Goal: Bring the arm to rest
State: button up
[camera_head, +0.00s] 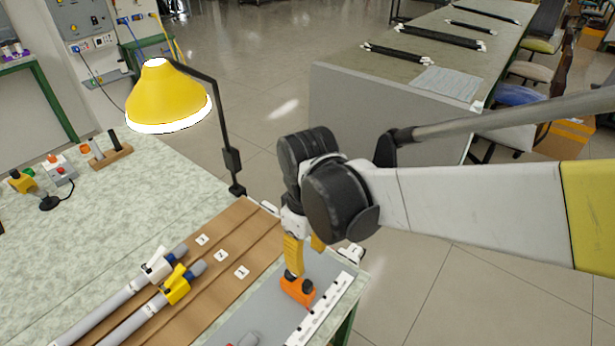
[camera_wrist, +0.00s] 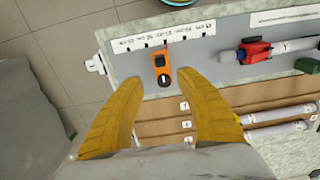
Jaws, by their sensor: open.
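My gripper (camera_head: 306,258) hangs at the end of my arm over the near right corner of the bench, its yellow fingers pointing down. In the wrist view my gripper (camera_wrist: 158,84) has its two fingers spread apart with nothing held between them. An orange device (camera_head: 297,290) with dark parts lies on the grey mat (camera_head: 262,318) below the fingers. In the wrist view the orange device (camera_wrist: 163,68) shows beyond and between the fingertips. I cannot tell the exact height of the fingers above it.
A brown grooved rack (camera_head: 236,250) with number tags holds grey rods (camera_head: 125,292) with white and yellow clamps. A rod with a red clamp (camera_wrist: 254,49) lies on the mat. A yellow lamp (camera_head: 168,97) stands behind. A grey partition (camera_head: 375,125) and another bench stand beyond open floor.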

jog(key=s+d+r+m+t, duration=0.2)
jog(key=d+m, duration=0.3)
jog(key=d, duration=0.4)
jog(key=s+d+r+m+t, duration=0.1)
jog(key=d+r+m+t, duration=0.4)
jog(key=d, duration=0.5)
jog(key=shift+s+r, duration=0.25)
jog(key=shift+s, duration=0.1)
dwell(1.2)
